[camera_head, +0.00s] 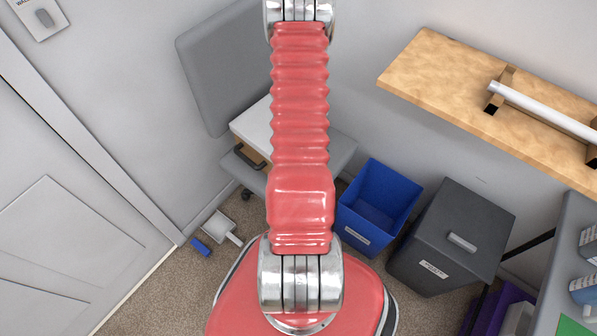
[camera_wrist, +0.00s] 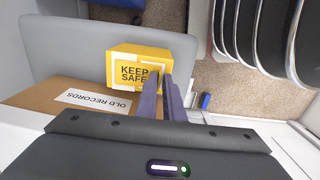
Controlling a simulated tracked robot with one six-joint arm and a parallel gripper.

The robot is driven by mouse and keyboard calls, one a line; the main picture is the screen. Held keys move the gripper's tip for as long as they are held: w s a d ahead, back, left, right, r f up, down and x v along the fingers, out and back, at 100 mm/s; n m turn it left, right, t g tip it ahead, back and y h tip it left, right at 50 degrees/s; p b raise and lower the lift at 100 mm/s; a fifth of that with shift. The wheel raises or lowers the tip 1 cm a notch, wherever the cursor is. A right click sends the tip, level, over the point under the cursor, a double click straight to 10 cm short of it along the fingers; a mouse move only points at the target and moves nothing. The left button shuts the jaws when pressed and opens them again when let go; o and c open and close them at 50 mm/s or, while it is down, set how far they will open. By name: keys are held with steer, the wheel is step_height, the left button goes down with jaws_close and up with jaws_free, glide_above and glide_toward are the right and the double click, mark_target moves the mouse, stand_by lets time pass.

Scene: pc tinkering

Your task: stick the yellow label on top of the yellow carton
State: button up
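The yellow carton (camera_wrist: 183,46) is in the wrist view, beyond my fingers, with white areas on the face toward me. The yellow label (camera_wrist: 133,73) reads "KEEP SAFE" in dark letters and appears flat against or just in front of that face. I cannot tell whether it touches the carton. My gripper (camera_wrist: 162,76) has two purple fingers close together at the label's right edge. The left finger overlaps the label's edge and the carton's lower right. Whether the fingers grip anything is unclear. The head view does not show my gripper or the yellow carton; my red arm blocks its middle.
A blue bin (camera_head: 378,205), a dark lidded bin (camera_head: 450,235) and a wooden shelf (camera_head: 440,75) stand right. A dustpan (camera_head: 218,226) lies on the floor.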

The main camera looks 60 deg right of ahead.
steer(key=o, duration=0.3)
steer(key=shift+o, duration=0.2)
step_height(320, 180, up, 14)
steer(key=shift+f, duration=0.15)
stand_by(0.8)
stand_by(0.6)
